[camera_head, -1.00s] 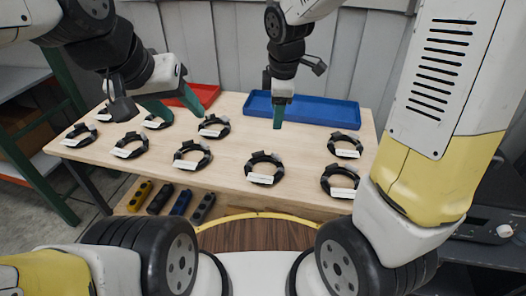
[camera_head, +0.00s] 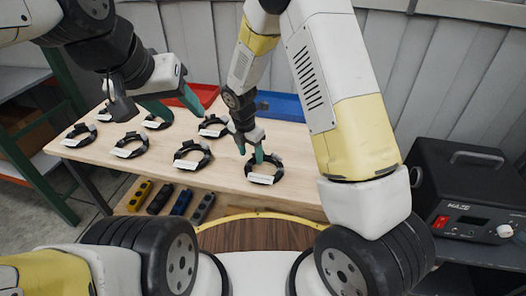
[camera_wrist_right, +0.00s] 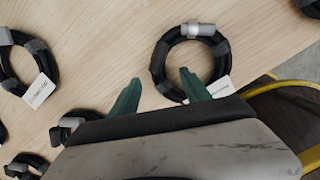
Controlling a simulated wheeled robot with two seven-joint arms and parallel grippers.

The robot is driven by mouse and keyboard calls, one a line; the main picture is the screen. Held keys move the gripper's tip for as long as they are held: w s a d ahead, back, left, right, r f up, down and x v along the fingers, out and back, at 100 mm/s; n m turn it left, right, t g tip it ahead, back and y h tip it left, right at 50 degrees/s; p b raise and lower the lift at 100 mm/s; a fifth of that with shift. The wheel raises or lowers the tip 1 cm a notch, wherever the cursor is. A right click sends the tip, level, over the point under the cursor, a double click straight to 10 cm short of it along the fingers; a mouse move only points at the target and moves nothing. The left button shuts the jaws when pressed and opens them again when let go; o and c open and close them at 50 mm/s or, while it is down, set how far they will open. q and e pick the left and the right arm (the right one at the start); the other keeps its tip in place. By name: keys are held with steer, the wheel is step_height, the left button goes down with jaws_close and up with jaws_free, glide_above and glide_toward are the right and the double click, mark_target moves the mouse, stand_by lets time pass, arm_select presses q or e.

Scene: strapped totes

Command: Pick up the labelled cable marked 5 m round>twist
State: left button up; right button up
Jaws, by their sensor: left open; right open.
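Several coiled black cables with white label tags lie on the wooden table; the tags are too small to read, so I cannot tell which is marked 5 m round>twist. My right gripper (camera_head: 250,157) is open, just above the front cable (camera_head: 278,171). In the right wrist view that cable (camera_wrist_right: 157,65) lies ahead of my open fingers (camera_wrist_right: 160,92), its ring nearer the right finger. Other cables are the middle front one (camera_head: 207,160), one behind it (camera_head: 224,131) and the left ones (camera_head: 145,147) (camera_head: 69,138). My left gripper (camera_head: 186,114) is open above the table's left back.
A blue tray (camera_head: 285,106) and a red tray (camera_head: 207,95) stand at the table's back; my right arm partly hides the blue one. The table's right part is hidden. A black powered box (camera_head: 465,185) stands at right. Colored blocks (camera_head: 180,203) sit under the front edge.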

step_height(320, 180, down, 2)
steer(key=shift+w+d+f, duration=0.1)
steer(key=shift+w, duration=0.05)
jaws_close()
stand_by(0.5)
